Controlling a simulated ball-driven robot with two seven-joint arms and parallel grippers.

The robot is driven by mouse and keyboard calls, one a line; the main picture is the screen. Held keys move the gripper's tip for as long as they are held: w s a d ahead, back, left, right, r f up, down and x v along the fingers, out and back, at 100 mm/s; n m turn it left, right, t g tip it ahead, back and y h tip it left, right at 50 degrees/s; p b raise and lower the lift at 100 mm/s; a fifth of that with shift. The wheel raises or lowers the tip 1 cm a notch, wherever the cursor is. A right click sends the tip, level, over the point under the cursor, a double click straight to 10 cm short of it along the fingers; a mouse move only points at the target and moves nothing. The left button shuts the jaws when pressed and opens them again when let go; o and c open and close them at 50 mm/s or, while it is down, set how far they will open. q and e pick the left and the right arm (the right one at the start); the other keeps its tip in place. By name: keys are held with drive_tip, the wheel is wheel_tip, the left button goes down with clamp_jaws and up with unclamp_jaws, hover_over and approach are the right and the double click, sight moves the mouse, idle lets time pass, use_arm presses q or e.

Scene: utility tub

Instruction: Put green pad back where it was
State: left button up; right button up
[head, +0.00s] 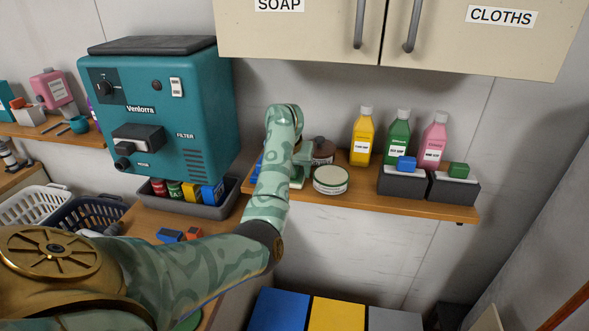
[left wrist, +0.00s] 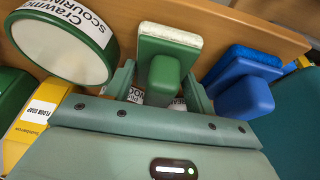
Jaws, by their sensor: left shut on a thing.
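A green pad (left wrist: 165,62) with a pale scouring layer and a green grip sits between the fingers of my left gripper (left wrist: 158,92) in the left wrist view. The gripper is shut on its grip. In the head view my left gripper (head: 299,170) is at the left part of the wooden shelf (head: 400,204), and my arm hides most of the pad. I cannot tell whether the pad touches the shelf. A similar blue pad (left wrist: 240,80) lies beside it, apart. My right gripper is not in view.
A round scouring tin (head: 331,180) stands close beside the gripper, with a brown tin (head: 322,150) behind. Yellow (head: 363,138), green (head: 398,140) and pink (head: 432,142) bottles stand further right. Two dark boxes (head: 402,186) (head: 454,190) hold blue and green blocks. The shelf's front strip between tin and boxes is bare.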

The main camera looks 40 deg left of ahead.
use_arm(q)
drive_tip(key=o, duration=0.6)
drive_tip(key=shift+d+f, duration=0.1)
drive_tip(key=shift+f, duration=0.1)
drive_tip(key=shift+o, duration=0.7)
drive_tip(key=shift+r, duration=0.25)
drive_tip(key=p+v, duration=0.1)
drive_tip(key=v, duration=0.6)
drive_tip(key=shift+s+r, duration=0.15)
drive_tip(key=shift+r, duration=0.05)
